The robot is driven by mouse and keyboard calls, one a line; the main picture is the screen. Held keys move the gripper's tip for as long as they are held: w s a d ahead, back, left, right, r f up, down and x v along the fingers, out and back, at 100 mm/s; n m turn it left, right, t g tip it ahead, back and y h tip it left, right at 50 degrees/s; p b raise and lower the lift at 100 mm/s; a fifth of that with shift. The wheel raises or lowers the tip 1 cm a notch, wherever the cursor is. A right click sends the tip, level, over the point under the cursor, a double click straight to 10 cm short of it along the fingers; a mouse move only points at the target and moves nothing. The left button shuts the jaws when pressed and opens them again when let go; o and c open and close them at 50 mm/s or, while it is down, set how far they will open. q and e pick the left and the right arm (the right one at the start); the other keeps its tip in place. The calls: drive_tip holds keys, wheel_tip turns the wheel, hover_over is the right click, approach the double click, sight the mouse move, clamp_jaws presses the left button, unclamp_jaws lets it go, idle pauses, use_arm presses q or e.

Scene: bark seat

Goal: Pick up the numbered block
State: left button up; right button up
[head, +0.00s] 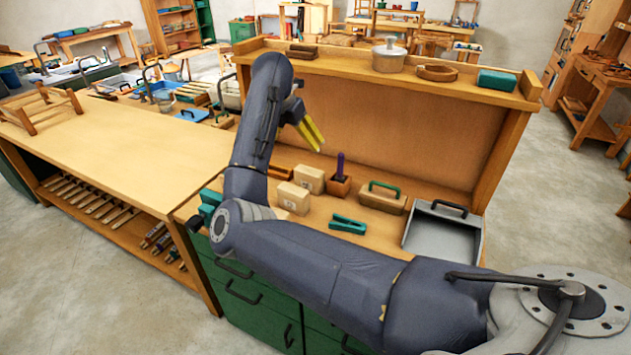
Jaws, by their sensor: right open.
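Two cream blocks sit on the workbench top (325,212) in the head view. The nearer block (293,199) has faint marks on its front face, too small to read. The other block (309,179) stands just behind it and to the right; I cannot tell which one is the numbered block. My right gripper (310,134), with yellow fingertips, is open and empty. It is raised above and behind the blocks, apart from them. My right arm crosses in front of the bench and hides part of its top. My left gripper is not in view.
A wooden holder with a purple handle (340,178), a brown block with a green handle (383,197), a green clamp-like tool (348,224) and a grey metal pan (442,233) lie right of the blocks. A back panel with a shelf (455,83) rises behind.

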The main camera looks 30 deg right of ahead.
sight(309, 170)
drive_tip(key=x, duration=1.7)
drive_tip(key=c, duration=1.1)
drive_tip(key=shift+c, duration=0.2)
drive_tip(key=shift+r, duration=0.1)
